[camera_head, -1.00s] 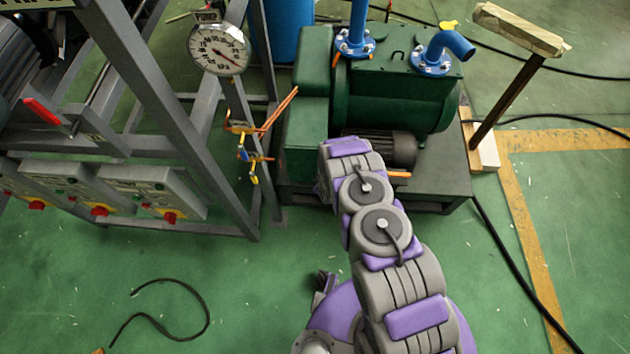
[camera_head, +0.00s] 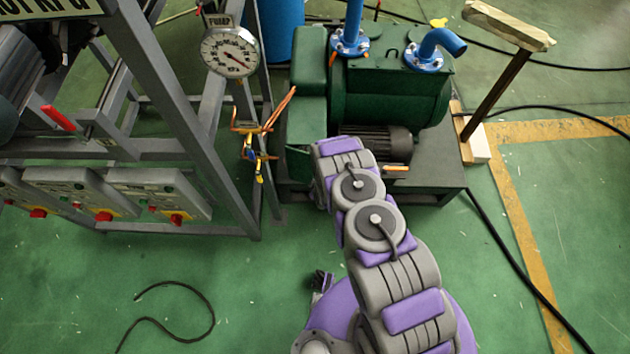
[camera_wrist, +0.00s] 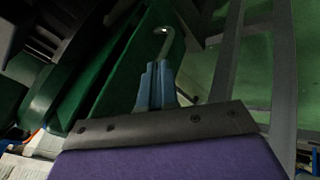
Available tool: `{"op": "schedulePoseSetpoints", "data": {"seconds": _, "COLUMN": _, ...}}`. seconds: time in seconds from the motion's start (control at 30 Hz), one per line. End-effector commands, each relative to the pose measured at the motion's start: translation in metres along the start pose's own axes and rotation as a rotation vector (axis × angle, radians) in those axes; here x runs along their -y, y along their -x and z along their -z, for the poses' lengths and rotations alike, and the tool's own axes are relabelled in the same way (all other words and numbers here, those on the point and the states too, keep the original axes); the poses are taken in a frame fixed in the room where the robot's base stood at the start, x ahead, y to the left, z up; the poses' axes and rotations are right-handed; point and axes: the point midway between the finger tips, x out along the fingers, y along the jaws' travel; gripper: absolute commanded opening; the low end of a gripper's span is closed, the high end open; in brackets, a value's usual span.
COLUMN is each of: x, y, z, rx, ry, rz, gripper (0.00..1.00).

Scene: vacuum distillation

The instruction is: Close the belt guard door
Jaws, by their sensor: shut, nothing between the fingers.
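The green belt guard (camera_head: 308,95) is on the left side of the green pump in the head view. In the wrist view, a flat green panel (camera_wrist: 125,75), apparently the guard door, carries a pale curved handle (camera_wrist: 165,42). A dark gap shows along the panel's left side. My gripper (camera_wrist: 157,68) has its blue-grey fingers together, with their tips just below the handle; I cannot tell if they touch the panel. In the head view my arm reaches to the guard's front and hides the gripper and part of the door. How far the door stands open is unclear.
A grey frame with control boxes (camera_head: 160,195) and a pressure gauge (camera_head: 229,52) stands left of the pump. Colored valves (camera_head: 255,145) stick out near the guard. The motor (camera_head: 375,145) is right of my arm. A black cable (camera_head: 185,290) lies on open green floor.

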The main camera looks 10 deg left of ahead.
Motion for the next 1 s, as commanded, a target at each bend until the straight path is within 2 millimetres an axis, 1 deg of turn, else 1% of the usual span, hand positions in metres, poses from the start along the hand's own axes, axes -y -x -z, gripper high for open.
{"op": "schedulePoseSetpoints", "data": {"seconds": 0.03, "x": -0.003, "y": 0.011, "z": -0.004, "rx": 0.004, "ry": -0.006, "rz": 0.001, "gripper": 0.00}}
{"op": "schedulePoseSetpoints", "data": {"seconds": 0.1, "x": -0.006, "y": 0.024, "z": -0.006, "rx": -0.001, "ry": -0.009, "rz": 0.000, "gripper": 0.00}}
{"op": "schedulePoseSetpoints", "data": {"seconds": 0.2, "x": -0.009, "y": 0.041, "z": -0.010, "rx": -0.004, "ry": -0.015, "rz": -0.002, "gripper": 0.00}}
{"op": "schedulePoseSetpoints", "data": {"seconds": 0.3, "x": -0.008, "y": 0.054, "z": -0.012, "rx": 0.001, "ry": -0.013, "rz": 0.001, "gripper": 0.00}}
{"op": "schedulePoseSetpoints", "data": {"seconds": 0.5, "x": -0.007, "y": 0.068, "z": -0.009, "rx": 0.008, "ry": -0.006, "rz": -0.002, "gripper": 0.00}}
{"op": "schedulePoseSetpoints", "data": {"seconds": 0.63, "x": -0.004, "y": 0.071, "z": -0.006, "rx": 0.010, "ry": -0.006, "rz": -0.004, "gripper": 0.00}}
{"op": "schedulePoseSetpoints", "data": {"seconds": 0.67, "x": -0.002, "y": 0.071, "z": -0.004, "rx": 0.010, "ry": -0.010, "rz": -0.004, "gripper": 0.00}}
{"op": "schedulePoseSetpoints", "data": {"seconds": 0.77, "x": 0.015, "y": 0.072, "z": 0.005, "rx": 0.015, "ry": -0.032, "rz": -0.008, "gripper": 0.00}}
{"op": "schedulePoseSetpoints", "data": {"seconds": 0.83, "x": 0.027, "y": 0.074, "z": 0.017, "rx": 0.020, "ry": -0.056, "rz": -0.020, "gripper": 0.00}}
{"op": "schedulePoseSetpoints", "data": {"seconds": 0.9, "x": 0.041, "y": 0.079, "z": 0.022, "rx": 0.031, "ry": -0.079, "rz": -0.028, "gripper": 0.00}}
{"op": "schedulePoseSetpoints", "data": {"seconds": 1.0, "x": 0.052, "y": 0.086, "z": 0.031, "rx": 0.039, "ry": -0.104, "rz": -0.045, "gripper": 0.00}}
